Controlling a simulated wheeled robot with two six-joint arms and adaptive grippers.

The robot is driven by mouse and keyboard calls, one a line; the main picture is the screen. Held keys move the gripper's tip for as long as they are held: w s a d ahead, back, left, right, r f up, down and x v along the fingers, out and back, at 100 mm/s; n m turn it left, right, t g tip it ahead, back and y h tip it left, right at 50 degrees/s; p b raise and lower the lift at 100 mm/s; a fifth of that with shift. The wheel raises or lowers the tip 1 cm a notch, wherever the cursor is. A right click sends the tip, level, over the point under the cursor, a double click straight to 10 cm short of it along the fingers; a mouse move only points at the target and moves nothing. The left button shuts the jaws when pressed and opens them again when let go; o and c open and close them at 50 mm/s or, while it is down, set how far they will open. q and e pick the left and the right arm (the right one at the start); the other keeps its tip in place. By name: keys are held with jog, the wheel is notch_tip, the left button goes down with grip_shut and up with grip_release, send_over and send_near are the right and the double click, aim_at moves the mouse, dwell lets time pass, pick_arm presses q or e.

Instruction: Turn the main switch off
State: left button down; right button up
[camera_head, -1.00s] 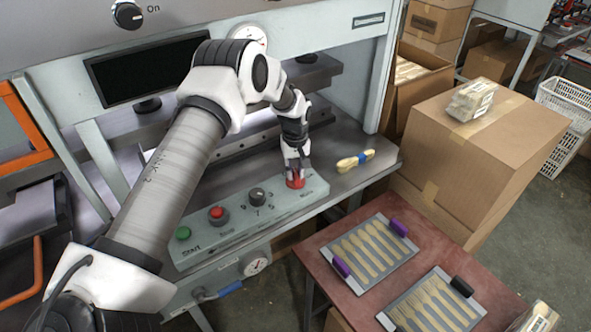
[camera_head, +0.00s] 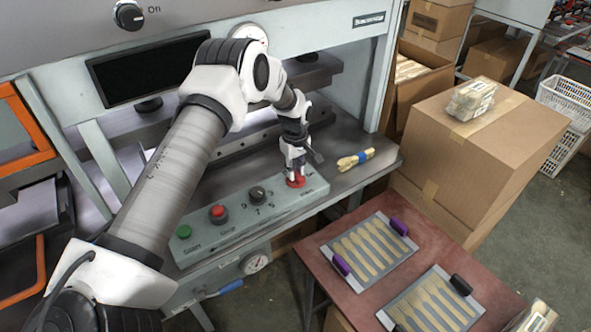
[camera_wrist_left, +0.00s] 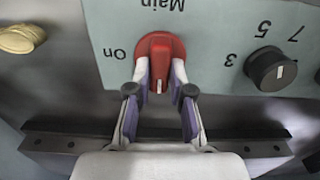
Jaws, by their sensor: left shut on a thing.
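The red main switch (camera_head: 297,183) sits at the right end of the grey-green control panel (camera_head: 240,219). My left gripper (camera_head: 294,175) reaches down onto it and is shut on its handle. In the left wrist view the fingers (camera_wrist_left: 159,80) pinch the red switch (camera_wrist_left: 160,46) from both sides. The handle's white mark points toward the bottom of that picture, away from the "On" label at the left. My right gripper is out of view.
A black numbered dial (camera_head: 257,195), a red button (camera_head: 217,213) and a green button (camera_head: 183,231) share the panel. A bundle of wooden spoons (camera_head: 354,160) lies behind the panel's right end. Trays of spoons (camera_head: 366,283) stand on the red table.

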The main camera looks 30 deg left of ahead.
pick_arm(q)
jog(key=shift+s+f, duration=0.2)
jog(key=shift+f, duration=0.05)
jog(key=c, duration=1.2)
grip_release()
jog(key=shift+o, duration=0.8)
jog(key=shift+w+a, duration=0.15)
jog(key=shift+w, duration=0.05)
notch_tip(320, 180, up, 12)
jog(key=shift+f, duration=0.1)
